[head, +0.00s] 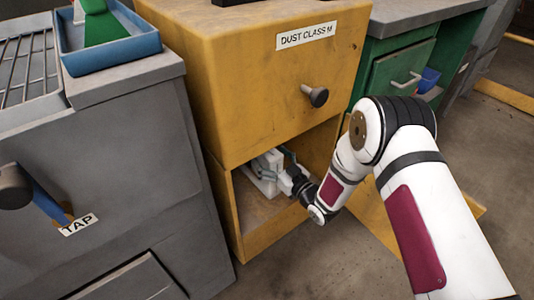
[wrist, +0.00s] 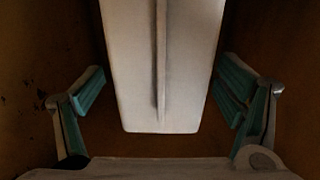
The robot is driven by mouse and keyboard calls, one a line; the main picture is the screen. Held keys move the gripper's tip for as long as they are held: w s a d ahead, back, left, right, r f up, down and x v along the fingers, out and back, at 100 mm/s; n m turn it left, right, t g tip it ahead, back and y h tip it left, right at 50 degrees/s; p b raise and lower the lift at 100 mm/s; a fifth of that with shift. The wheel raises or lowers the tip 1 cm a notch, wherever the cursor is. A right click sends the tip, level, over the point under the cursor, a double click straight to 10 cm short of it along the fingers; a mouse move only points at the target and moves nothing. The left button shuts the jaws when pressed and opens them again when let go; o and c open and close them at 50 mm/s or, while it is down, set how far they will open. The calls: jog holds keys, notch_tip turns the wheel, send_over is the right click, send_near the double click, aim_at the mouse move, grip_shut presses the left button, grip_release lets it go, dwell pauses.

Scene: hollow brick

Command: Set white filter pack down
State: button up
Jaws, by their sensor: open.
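The white filter pack (head: 262,182) sits inside the open lower compartment of the yellow cabinet (head: 250,90), partly hidden by my gripper. In the wrist view the pack (wrist: 190,70) is a pale block with a raised rib down its middle. My gripper (wrist: 160,85) is open, with a teal-padded finger on each side of the pack and a visible gap at both sides. In the head view my gripper (head: 283,172) reaches into the compartment from the right. Whether the pack's underside touches the compartment floor (head: 262,212) is hard to tell.
The compartment's side walls stand close around my gripper. A yellow door panel (head: 370,222) stands open to the right, behind my arm. A grey unit labelled TAP (head: 130,190) is at left, and a green cabinet (head: 400,70) is at right.

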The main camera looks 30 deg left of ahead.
jog(key=p+v, duration=0.3)
jog(key=v, duration=0.6)
jog(key=shift+s+r, duration=0.1)
jog(key=shift+s+d, duration=0.2)
jog(key=shift+d, duration=0.2)
